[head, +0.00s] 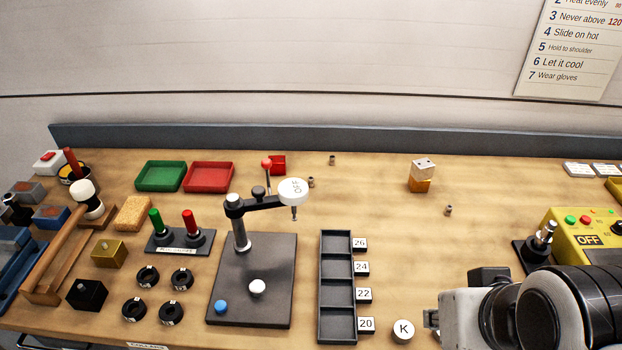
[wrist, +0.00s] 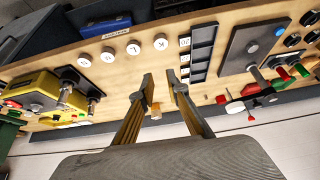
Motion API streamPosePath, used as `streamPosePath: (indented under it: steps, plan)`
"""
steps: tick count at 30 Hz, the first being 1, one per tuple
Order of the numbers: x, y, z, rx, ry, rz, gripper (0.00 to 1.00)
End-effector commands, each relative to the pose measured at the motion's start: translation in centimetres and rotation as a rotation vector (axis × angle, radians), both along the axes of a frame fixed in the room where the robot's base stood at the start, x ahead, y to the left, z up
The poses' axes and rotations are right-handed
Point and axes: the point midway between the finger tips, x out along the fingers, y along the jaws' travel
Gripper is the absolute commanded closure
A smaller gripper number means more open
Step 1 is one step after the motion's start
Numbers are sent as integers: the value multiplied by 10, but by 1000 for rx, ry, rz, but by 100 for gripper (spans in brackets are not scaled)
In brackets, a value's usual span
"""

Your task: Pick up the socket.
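No item carries a readable socket label. Small brown-grey metal cylinders that may be sockets stand on the bench in the head view: one at the back (head: 332,159), one near the crank arm (head: 311,182) and one further right (head: 448,210). I cannot tell which is meant. My gripper (wrist: 160,77) shows in the wrist view with its two fingers apart and nothing between the tips. It is above the bench, near the white round cap marked K (head: 403,331). In the head view my arm fills the lower right and mostly hides the fingers.
A dark divided tray (head: 323,290) has tags 20 to 26 beside it. A black plate (head: 222,285) carries a post and crank arm. A yellow control box (head: 571,222) is at right. Green (head: 160,177) and red (head: 209,177) trays stand back left. The centre-right bench is mostly clear.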

Motion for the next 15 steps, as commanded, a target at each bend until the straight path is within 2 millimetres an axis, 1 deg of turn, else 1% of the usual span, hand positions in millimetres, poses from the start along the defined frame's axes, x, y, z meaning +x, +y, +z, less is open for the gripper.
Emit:
streamPosePath:
  steps: [4,8,11,15]
  plan:
    - [5,8,0,39,10,-7,85]
    - [13,25,0,114,28,-22,85]
    - [24,42,1,195,47,-40,85]
    - [41,71,4,329,78,-78,85]
